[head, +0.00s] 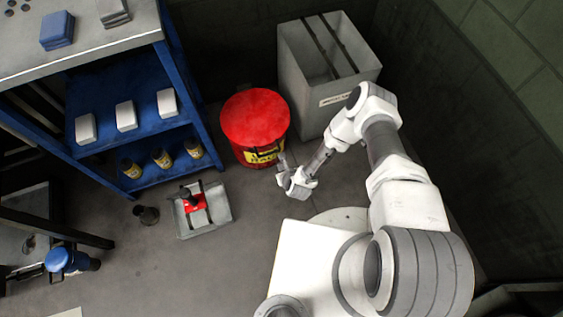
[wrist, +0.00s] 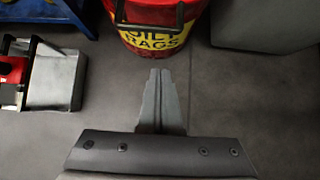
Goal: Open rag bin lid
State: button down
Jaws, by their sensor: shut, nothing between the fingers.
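The red rag bin (head: 252,148) stands on the floor, with its round red lid (head: 254,115) lying closed on top. In the wrist view the bin's yellow label (wrist: 158,38) reads "RAGS" in its lower line, and a black handle (wrist: 150,27) crosses in front of it. The lid's top is out of the wrist view. My gripper (head: 283,158) is at the front right of the bin, close to its label side. In the wrist view my gripper (wrist: 162,72) has its fingers together and empty, pointing at the bin with floor visible between. I cannot tell its exact height.
A large grey box (head: 305,85) stands right behind the bin, beside a dark wall. A blue shelf unit (head: 130,120) with white boxes and dark yellow-labelled cans is to the left. A grey tray (head: 217,222) holding a red item lies on the floor at front left. Floor is clear between tray and arm.

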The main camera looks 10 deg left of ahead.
jog(key=b+x, duration=0.4)
jog(key=x, duration=0.5)
jog(key=shift+w+a+r+p, duration=0.1)
jog(key=shift+w+r+p, duration=0.1)
jog(key=shift+r, duration=0.8)
jog(key=shift+w+a+r+p, duration=0.1)
jog(key=shift+r+p, duration=0.05)
jog(key=shift+r, duration=0.9)
jog(key=shift+r, duration=0.1)
